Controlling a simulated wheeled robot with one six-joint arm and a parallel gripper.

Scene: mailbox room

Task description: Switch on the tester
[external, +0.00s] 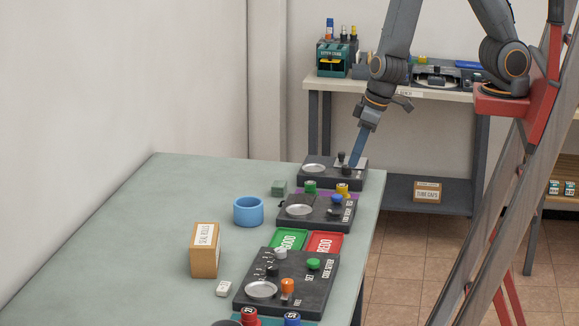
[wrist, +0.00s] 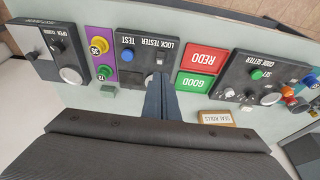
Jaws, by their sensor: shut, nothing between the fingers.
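The tester is the dark box labelled LOCK TESTER, the middle of three boxes on the bench, in the external view (external: 318,218) and upside down in the wrist view (wrist: 142,42). It has a silver dish (external: 299,210), a blue button (wrist: 128,55) marked TEST and a small pale switch (wrist: 160,57). My gripper (wrist: 160,76) is shut and empty; its blue-grey fingers cover part of the tester beside the switch.
Yellow and green knobs (wrist: 99,45) stand on a purple strip on one side of the tester. Green and red trays (external: 324,242) lie on the other, before the code setter (external: 288,283). A blue ring (external: 248,211) and a carton (external: 205,252) stand left; the bench beyond is clear.

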